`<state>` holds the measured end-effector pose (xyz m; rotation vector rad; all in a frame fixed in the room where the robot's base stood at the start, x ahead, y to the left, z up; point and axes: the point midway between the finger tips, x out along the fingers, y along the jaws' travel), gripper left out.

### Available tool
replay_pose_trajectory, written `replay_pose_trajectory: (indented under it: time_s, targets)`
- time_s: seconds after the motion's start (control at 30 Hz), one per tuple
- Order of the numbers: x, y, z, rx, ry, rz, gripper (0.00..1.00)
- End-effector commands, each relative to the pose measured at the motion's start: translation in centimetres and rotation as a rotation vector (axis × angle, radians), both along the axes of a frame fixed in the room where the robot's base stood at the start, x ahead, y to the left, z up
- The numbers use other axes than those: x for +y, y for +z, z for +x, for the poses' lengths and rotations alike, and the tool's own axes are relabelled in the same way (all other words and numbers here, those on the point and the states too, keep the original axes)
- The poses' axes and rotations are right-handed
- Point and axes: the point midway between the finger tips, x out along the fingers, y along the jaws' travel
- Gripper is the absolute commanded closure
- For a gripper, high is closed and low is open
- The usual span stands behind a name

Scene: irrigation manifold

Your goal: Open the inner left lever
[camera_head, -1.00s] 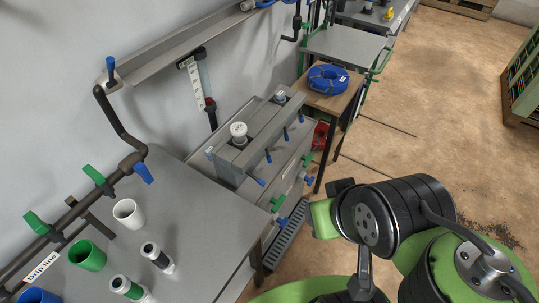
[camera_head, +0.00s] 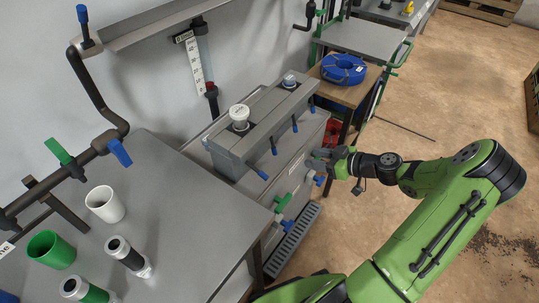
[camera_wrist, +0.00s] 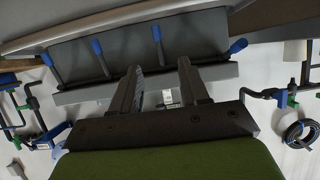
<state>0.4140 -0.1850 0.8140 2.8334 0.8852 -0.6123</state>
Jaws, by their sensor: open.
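A grey manifold block (camera_head: 262,118) with a row of blue-tipped levers stands beside the wall in the head view. The second lever from the near end, taken as the inner left lever (camera_head: 274,148), points downward on the front face. The near-end lever (camera_head: 262,174) slants outward. My gripper (camera_head: 318,158) is to the right of the block, in front of it and apart from the levers. In the wrist view my gripper (camera_wrist: 162,78) is open and empty, and blue-tipped levers show beyond its fingers; I cannot tell for sure which is the inner left one.
Green and blue valve handles (camera_head: 283,202) stick out below the block, near my gripper. A grey table (camera_head: 180,200) with cups stands at the near left. A blue hose coil (camera_head: 343,69) lies on a small wooden table behind. The floor at right is open.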

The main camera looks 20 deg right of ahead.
Motion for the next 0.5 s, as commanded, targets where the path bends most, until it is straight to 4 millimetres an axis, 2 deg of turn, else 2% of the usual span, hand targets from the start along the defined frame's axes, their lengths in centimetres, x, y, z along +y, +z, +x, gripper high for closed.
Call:
replay_pose_trajectory:
  time_s: [0.07, 0.17, 0.27, 0.5]
  targets:
    - [-0.6, -0.3, 0.1, -0.033, -0.018, 0.008, 0.55]
    - [-0.3, -0.5, 0.7, -0.039, -0.018, 0.006, 0.55]
    - [0.8, -1.3, 2.1, -0.037, -0.015, 0.007, 0.55]
    - [4.0, -3.8, 6.8, -0.035, -0.013, 0.008, 0.55]
